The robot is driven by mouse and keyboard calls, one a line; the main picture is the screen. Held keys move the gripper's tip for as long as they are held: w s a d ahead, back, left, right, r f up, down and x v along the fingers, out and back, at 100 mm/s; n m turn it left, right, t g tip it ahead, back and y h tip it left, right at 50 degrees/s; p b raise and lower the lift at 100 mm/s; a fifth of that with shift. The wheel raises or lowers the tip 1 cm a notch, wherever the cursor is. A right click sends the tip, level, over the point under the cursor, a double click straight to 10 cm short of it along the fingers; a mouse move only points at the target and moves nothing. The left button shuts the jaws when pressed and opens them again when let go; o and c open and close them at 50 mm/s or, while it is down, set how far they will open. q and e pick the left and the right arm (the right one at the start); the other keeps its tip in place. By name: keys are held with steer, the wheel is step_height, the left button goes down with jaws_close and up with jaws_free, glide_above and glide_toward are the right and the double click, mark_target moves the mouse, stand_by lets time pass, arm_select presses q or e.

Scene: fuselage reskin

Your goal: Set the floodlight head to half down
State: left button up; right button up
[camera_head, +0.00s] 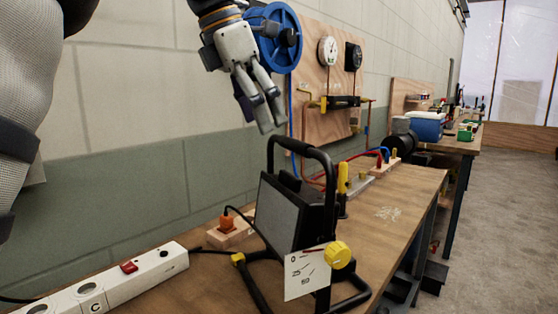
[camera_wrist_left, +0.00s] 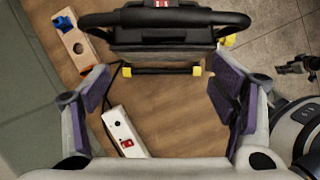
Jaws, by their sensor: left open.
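The floodlight stands on the wooden bench in a black tube frame with a carry handle (camera_head: 300,148). Its dark boxy head (camera_head: 292,215) has its lens facing lower left and looks close to upright, slightly tilted. A yellow knob (camera_head: 338,254) sits at the frame's near side, beside a white card (camera_head: 306,273) with angle marks. My left gripper (camera_head: 270,120) is open and empty, above and just behind the handle in the head view. In the left wrist view its fingers (camera_wrist_left: 160,100) are spread, with the floodlight head (camera_wrist_left: 163,60) at the top. My right gripper is not seen.
A white power strip (camera_head: 120,285) with a red switch lies front left. An orange plug (camera_head: 228,222) sits in a wooden block behind the floodlight. A yellow-handled tool (camera_head: 343,180) stands close behind the frame. A blue reel (camera_head: 276,38) hangs beside my gripper. The bench's right part is fairly clear.

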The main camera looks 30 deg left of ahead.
mark_target(287, 180)
arm_select(q)
steer(key=x, duration=1.1)
steer(key=shift+s+d, duration=0.1)
steer(key=shift+d, duration=0.25)
steer(key=shift+c, duration=0.5)
